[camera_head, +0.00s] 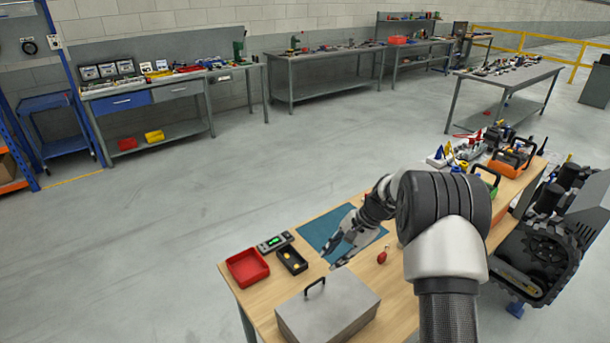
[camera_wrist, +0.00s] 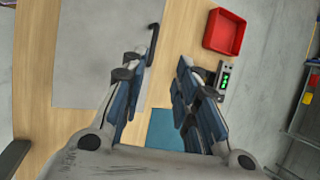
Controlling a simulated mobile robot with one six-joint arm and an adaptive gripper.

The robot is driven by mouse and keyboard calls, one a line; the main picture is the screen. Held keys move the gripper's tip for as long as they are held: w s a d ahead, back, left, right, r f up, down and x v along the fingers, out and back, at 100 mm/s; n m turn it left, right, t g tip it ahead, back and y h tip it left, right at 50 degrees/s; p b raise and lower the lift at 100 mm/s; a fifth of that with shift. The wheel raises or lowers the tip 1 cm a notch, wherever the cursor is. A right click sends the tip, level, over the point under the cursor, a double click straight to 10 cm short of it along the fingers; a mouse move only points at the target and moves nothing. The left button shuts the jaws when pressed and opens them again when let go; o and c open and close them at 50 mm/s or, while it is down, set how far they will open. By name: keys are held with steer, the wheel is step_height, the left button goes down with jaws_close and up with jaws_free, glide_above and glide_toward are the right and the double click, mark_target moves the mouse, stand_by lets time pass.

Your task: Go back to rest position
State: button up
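My gripper (camera_head: 337,254) hangs over the near part of the wooden table (camera_head: 262,314), above the edge of the teal mat (camera_head: 318,229). In the wrist view my gripper (camera_wrist: 160,62) has its two fingers apart. Only tabletop and a bit of the teal mat (camera_wrist: 164,128) show between them, and nothing is held. The grey toolbox (camera_head: 328,312) with its black handle stands on the table in front of the gripper. In the wrist view the toolbox (camera_wrist: 95,55) lies left of the fingers.
A red tray (camera_head: 247,267), a small black tray (camera_head: 292,261) and a device with a green display (camera_head: 271,243) sit left of the mat. A red-handled tool (camera_head: 382,256) lies right of it. Toolboxes and tools (camera_head: 512,156) crowd the table's far end. Open floor lies left.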

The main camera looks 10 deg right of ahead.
steer(key=s+a+r+n+t+h+b, duration=0.1)
steer(key=s+a+r+n+h+b, duration=0.15)
steer(key=s+r, duration=0.6)
steer(key=s+a+r+n+h+b, duration=0.1)
steer(key=s+r+n, duration=0.3)
steer(key=s+r, duration=0.5)
steer(key=s+d+n+t+h+b, duration=0.1)
steer(key=s+n, duration=0.3)
steer(key=s, duration=1.5)
steer(key=shift+s+d+f+n+t+h+b, duration=0.15)
steer(key=shift+d+f+n+t+h+b, duration=0.2)
steer(key=shift+t+h+b, duration=0.45)
steer(key=shift+r, duration=0.1)
